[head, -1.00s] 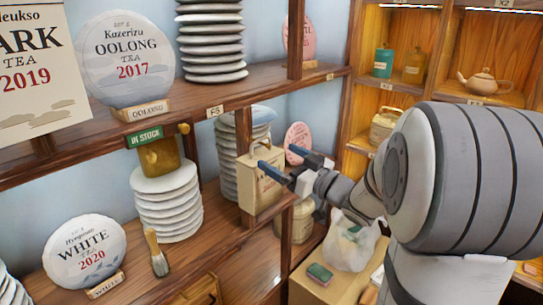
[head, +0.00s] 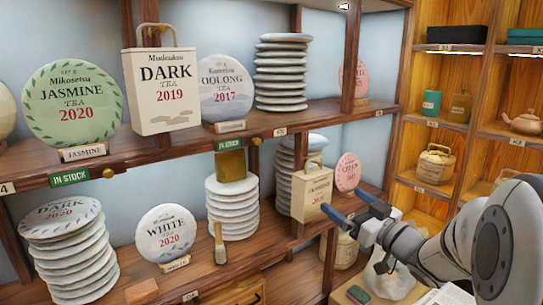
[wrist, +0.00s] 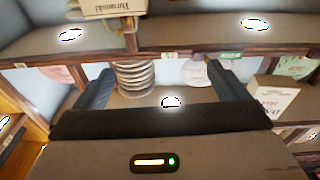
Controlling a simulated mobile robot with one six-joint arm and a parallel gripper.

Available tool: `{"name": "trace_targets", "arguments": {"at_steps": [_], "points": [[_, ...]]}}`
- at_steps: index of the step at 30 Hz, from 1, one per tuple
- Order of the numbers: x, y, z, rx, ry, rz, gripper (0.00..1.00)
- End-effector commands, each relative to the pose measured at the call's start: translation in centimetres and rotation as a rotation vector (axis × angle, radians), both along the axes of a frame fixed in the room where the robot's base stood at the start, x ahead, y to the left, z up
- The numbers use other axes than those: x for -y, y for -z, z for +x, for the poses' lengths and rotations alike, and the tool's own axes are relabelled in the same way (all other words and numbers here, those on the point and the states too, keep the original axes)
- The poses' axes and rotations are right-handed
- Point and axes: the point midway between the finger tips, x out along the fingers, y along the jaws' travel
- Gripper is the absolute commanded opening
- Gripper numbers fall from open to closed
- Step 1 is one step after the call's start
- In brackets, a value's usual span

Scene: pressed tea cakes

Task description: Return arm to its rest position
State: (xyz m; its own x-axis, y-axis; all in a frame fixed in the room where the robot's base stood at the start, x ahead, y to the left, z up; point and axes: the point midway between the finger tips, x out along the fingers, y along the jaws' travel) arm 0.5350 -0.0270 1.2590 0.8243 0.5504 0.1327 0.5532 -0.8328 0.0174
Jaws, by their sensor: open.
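My gripper (head: 350,203) is open and empty in the head view, with two dark blue fingers pointing left toward the shelving. Its tips appear close to the lower right of a cream handled tea box (head: 312,193) on the lower shelf; I cannot tell the exact gap. My arm reaches in from the right edge, its forearm bent. In the wrist view the two dark fingers (wrist: 160,75) stand wide apart with nothing between them. Beyond them show a stack of pale discs (wrist: 135,78) and a shelf.
Wooden shelves (head: 190,143) hold tea cakes, including a jasmine cake (head: 72,103), a dark tea box (head: 162,90) and disc stacks (head: 283,75). A plastic bag (head: 395,280) sits below my gripper. A teapot (head: 522,122) is at right.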

Motion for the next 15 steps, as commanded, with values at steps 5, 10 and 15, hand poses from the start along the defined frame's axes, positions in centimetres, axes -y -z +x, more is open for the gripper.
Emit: {"name": "trace_targets", "arguments": {"at_steps": [5, 10, 15], "points": [[0.7, 0.2, 0.7, -0.033, 0.101, -0.045, 0.94], [1.6, 0.5, 1.1, -0.080, 0.215, -0.094, 0.94], [2.7, 1.1, 1.0, -0.158, 0.355, -0.152, 0.94]]}}
